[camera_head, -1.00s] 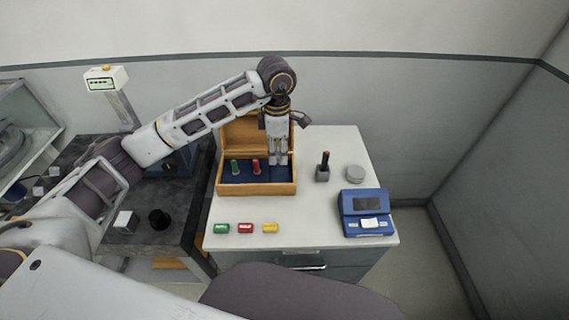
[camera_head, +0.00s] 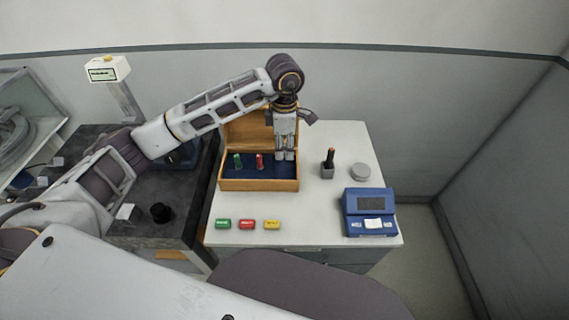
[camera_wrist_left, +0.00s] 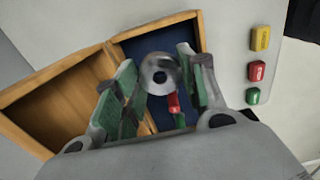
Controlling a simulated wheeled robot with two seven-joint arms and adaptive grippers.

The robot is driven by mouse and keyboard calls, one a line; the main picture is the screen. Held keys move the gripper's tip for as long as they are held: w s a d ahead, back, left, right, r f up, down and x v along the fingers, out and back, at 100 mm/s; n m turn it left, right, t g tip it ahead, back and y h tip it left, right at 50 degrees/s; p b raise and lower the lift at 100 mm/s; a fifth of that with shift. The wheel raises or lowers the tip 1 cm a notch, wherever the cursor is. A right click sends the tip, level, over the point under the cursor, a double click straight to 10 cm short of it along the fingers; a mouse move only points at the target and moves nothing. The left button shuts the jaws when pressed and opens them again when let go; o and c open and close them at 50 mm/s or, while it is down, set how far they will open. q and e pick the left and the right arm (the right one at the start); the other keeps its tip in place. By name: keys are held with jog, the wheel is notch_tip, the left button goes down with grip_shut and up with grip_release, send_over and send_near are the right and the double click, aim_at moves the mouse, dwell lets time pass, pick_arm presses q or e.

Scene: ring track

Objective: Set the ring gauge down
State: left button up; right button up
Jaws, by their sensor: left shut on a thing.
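My left gripper (camera_head: 284,158) points down at the right part of the open wooden box (camera_head: 258,185). In the left wrist view, a round metal ring gauge (camera_wrist_left: 160,73) with a dark central hole sits between the two fingers, and the gripper is shut on it. The ring is hidden or too small to make out in the head view. Behind it lies the box's dark blue lining (camera_wrist_left: 136,50). My right gripper is not in view.
A small stand with a dark, red-topped plug (camera_head: 328,166), a grey disc (camera_head: 360,172) and a blue device (camera_head: 369,211) are right of the box. Green (camera_head: 223,224), red (camera_head: 247,224) and yellow (camera_head: 272,224) blocks lie in front. The white tabletop between is bare.

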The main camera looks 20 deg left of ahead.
aim_at(285, 169)
pick_arm(q)
notch_tip(285, 169, down, 3)
jog(key=shift+f, duration=0.6)
jog(key=shift+f+p, duration=0.4)
jog(key=shift+f, duration=1.45)
jog(key=o, duration=1.2)
jog(key=shift+c, duration=0.2)
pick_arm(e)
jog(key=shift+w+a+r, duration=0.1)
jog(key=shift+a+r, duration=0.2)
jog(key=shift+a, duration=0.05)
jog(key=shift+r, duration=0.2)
